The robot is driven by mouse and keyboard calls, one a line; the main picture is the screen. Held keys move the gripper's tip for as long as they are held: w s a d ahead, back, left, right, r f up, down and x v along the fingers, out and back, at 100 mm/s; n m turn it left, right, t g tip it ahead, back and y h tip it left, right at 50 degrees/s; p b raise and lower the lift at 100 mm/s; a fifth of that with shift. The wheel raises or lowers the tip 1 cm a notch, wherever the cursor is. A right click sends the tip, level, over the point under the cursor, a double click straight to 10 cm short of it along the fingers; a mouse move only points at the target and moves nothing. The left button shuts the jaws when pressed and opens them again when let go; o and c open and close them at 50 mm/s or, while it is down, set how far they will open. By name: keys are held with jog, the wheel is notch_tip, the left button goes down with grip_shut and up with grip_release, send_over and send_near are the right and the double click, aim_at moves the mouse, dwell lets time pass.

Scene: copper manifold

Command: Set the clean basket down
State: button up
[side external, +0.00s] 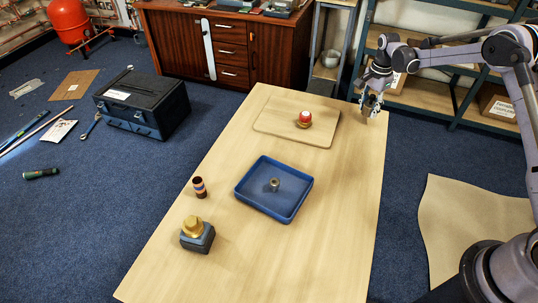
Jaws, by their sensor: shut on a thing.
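My gripper (371,104) is at the far right corner of the wooden table (330,235), fingers pointing down. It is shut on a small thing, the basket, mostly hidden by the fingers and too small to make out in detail. I cannot tell whether it touches the tabletop. A blue tray (244,198) stands on the middle of the table, to the left of and nearer than my gripper. A small metallic cylindrical piece (274,184) stands in the tray.
A thin wooden board (277,122) at the table's far end bears a red-topped brass piece (305,119). A dark cylinder with copper-coloured bands (199,187) and a brass fitting on a dark block (194,231) stand at the left. The table's right and near parts are clear.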

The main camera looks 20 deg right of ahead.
aim_at(367, 113)
jog(key=shift+f, duration=1.4)
jog(key=shift+f, duration=0.15)
jog(key=o, duration=1.2)
jog(key=shift+c, duration=0.2)
